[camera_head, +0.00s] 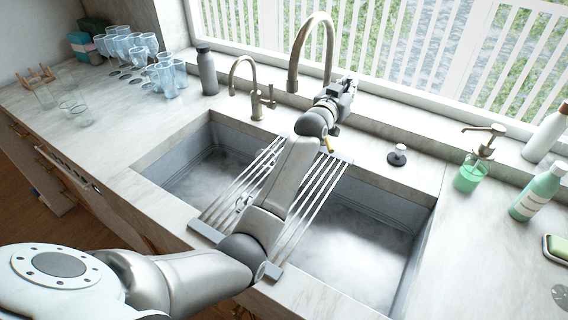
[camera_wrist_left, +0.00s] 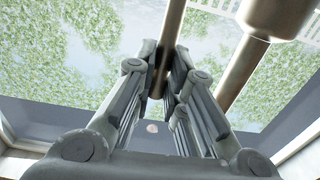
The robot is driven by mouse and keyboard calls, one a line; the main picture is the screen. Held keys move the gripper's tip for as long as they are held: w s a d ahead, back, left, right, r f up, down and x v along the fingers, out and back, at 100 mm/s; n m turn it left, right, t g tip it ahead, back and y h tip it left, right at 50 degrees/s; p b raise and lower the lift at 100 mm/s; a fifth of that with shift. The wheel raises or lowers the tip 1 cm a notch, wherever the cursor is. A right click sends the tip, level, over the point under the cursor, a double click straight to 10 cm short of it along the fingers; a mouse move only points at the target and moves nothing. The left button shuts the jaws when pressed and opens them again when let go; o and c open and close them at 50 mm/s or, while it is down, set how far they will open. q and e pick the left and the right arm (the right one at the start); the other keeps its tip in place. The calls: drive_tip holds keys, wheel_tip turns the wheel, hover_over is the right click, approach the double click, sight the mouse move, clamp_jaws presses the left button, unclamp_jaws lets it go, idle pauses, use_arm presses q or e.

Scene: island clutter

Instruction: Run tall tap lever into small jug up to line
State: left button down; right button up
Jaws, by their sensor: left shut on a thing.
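The tall tap (camera_head: 293,58) is a bronze arched spout behind the sink. My left gripper (camera_head: 345,90) is just right of its base. In the left wrist view, my left gripper (camera_wrist_left: 164,75) is shut on a thin bronze rod, the tall tap lever (camera_wrist_left: 171,35). A thicker bronze pipe (camera_wrist_left: 240,72) stands to its right. The lever is hidden by my gripper in the head view. No water level or line can be made out. My right gripper is out of view.
A metal rack (camera_head: 312,205) bridges the sink (camera_head: 365,240). A shorter tap (camera_head: 233,75) and a grey bottle (camera_head: 207,72) stand left of the tall tap. Several glasses (camera_head: 165,78) crowd the left counter. A green soap dispenser (camera_head: 470,175) and bottle (camera_head: 538,192) stand right.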

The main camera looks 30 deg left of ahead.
use_arm(q)
drive_tip(key=s+t, duration=0.1)
drive_tip(key=s+f+t, duration=0.1)
drive_tip(key=t, duration=0.1)
drive_tip(key=shift+s+t, duration=0.25)
drive_tip(key=shift+t, duration=0.05)
idle(0.6)
drive_tip(key=shift+f, duration=0.2)
idle(6.6)
